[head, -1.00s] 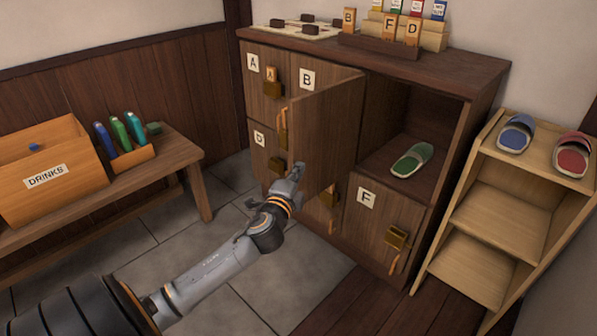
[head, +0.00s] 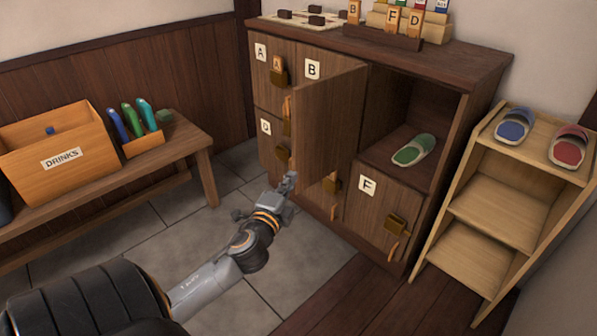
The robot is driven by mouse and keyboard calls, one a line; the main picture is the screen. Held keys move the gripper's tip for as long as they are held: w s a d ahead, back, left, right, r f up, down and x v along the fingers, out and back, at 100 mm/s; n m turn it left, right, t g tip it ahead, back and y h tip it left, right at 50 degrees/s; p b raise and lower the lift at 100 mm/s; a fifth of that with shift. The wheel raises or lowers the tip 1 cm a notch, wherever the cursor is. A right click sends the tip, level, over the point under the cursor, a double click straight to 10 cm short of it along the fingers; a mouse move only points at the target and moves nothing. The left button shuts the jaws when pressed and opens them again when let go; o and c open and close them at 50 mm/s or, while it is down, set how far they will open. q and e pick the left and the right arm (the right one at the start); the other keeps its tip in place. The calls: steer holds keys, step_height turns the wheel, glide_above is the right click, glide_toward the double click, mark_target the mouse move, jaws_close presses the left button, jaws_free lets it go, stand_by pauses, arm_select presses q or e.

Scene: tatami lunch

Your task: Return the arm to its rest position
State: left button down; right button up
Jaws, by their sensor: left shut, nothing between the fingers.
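My left gripper (head: 288,184) is in the head view, in front of the lower part of a wooden shoe locker (head: 440,52). It is shut and empty, just below and left of the lower edge of an open locker door (head: 330,125). A small gap seems to lie between the fingers and the door, though contact is hard to judge. My left arm reaches in from the lower left. A green slipper (head: 413,150) lies inside the open compartment to the right of the door. My right gripper is not in view.
A bench (head: 185,140) at left bears a DRINKS box (head: 60,160) and several coloured pens (head: 132,120). At right a pale shelf (head: 495,210) holds a blue slipper (head: 512,126) and a red slipper (head: 568,148). Grey floor tiles (head: 180,235) between them are clear.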

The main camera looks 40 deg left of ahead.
arm_select(q)
steer(key=shift+s+d, duration=0.1)
steer(key=shift+s, duration=0.45)
